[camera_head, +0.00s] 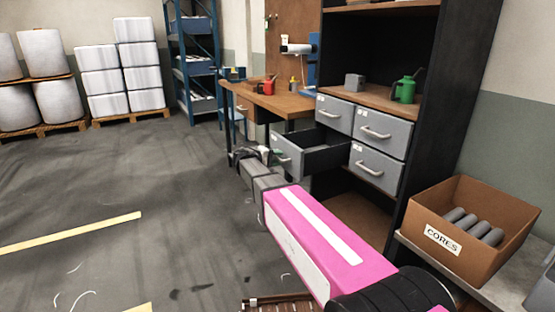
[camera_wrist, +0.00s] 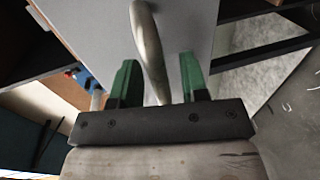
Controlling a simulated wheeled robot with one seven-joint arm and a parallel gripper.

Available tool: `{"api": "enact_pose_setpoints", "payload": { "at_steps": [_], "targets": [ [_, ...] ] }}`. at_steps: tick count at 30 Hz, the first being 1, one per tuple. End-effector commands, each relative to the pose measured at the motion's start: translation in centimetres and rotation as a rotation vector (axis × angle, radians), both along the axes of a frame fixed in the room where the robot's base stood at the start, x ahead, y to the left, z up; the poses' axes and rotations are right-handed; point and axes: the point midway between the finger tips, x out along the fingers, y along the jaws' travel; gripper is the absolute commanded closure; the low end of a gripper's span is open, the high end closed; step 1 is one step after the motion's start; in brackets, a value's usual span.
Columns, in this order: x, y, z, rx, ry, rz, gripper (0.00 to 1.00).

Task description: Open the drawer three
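A dark cabinet holds grey drawers in two columns and two rows; their number labels are too small to read. The lower left drawer (camera_head: 288,155) is pulled well out, its dark inside showing, while the other drawers are shut. My gripper (camera_head: 262,154) is at the front of this open drawer. In the wrist view, the pale drawer front (camera_wrist: 190,25) faces my gripper (camera_wrist: 159,64). The metal bar handle (camera_wrist: 148,45) lies between the two green fingers, with gaps seen on both sides. The fingers are apart and do not appear closed on it.
The upper left drawer (camera_head: 335,113), upper right drawer (camera_head: 380,131) and lower right drawer (camera_head: 375,168) are shut. A green can (camera_head: 404,91) stands on the shelf above. A box of cores (camera_head: 480,225) is at right. A wooden workbench (camera_head: 285,103) stands behind; the floor at left is clear.

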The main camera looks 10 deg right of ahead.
Motion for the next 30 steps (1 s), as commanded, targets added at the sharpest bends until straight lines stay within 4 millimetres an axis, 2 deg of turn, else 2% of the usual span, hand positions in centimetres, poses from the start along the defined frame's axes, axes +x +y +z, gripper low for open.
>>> {"api": "enact_pose_setpoints", "payload": {
  "at_steps": [11,14,24,30],
  "targets": [
    [-0.2,0.5,0.2,-0.001,-0.001,0.001,0.59],
    [-0.7,1.7,0.4,-0.001,-0.001,0.002,0.59],
    [-3.0,7.3,1.6,0.000,0.000,0.002,0.59],
    [-3.8,9.3,2.1,0.000,0.000,0.001,0.59]
  ]
}}
